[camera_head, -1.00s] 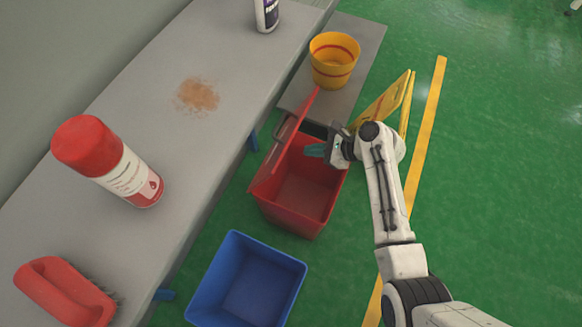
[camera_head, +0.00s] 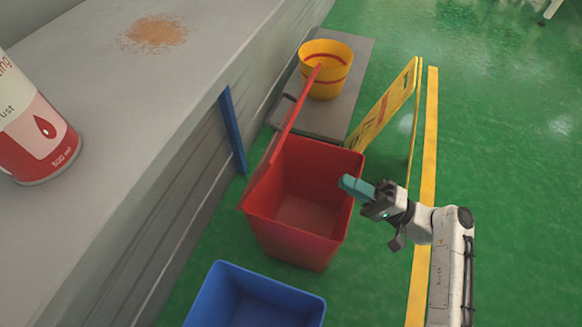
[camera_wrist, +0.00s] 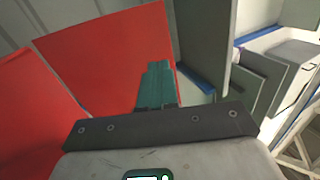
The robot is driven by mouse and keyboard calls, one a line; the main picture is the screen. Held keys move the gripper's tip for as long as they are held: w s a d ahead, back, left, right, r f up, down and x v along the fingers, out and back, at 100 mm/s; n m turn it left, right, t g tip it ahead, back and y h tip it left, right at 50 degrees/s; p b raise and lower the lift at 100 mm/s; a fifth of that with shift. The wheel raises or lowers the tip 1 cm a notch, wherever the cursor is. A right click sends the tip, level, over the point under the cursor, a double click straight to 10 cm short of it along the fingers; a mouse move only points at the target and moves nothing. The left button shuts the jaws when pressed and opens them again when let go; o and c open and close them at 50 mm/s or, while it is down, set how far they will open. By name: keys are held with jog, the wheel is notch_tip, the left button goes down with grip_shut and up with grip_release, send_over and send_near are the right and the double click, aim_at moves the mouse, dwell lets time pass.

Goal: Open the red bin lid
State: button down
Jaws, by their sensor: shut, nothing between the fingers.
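The red bin (camera_head: 300,235) stands on the green floor and I see into its empty inside. Its red lid (camera_head: 284,135) stands raised and tilted up along the bin's left side, seen nearly edge-on. My gripper (camera_head: 352,187) is at the bin's right rim, apart from the lid, with its teal fingers together and nothing between them. In the wrist view the teal fingers (camera_wrist: 157,84) show closed in front of a large red panel (camera_wrist: 105,62), which looks like the lid; another red surface is at the left.
A blue bin (camera_head: 255,300) stands in front of the red bin. A grey bench (camera_head: 120,110) with a red-and-white can (camera_head: 40,135) is at left. A yellow bucket (camera_head: 326,75) on a low grey platform (camera_head: 345,110) and a yellow floor sign (camera_head: 385,110) stand behind.

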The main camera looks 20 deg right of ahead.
jog(key=x, duration=1.3)
jog(key=shift+a+r, duration=0.3)
jog(key=shift+w, duration=0.1)
jog(key=w+a+r+g+h+p, duration=0.2)
jog(key=w+a+r+h+p, duration=0.1)
jog(key=w+a+p, duration=0.4)
jog(key=a+r+p, duration=0.1)
jog(key=a+p, duration=0.1)
jog(key=a, duration=0.1)
jog(key=shift+w, duration=0.2)
jog(key=shift+s, duration=0.1)
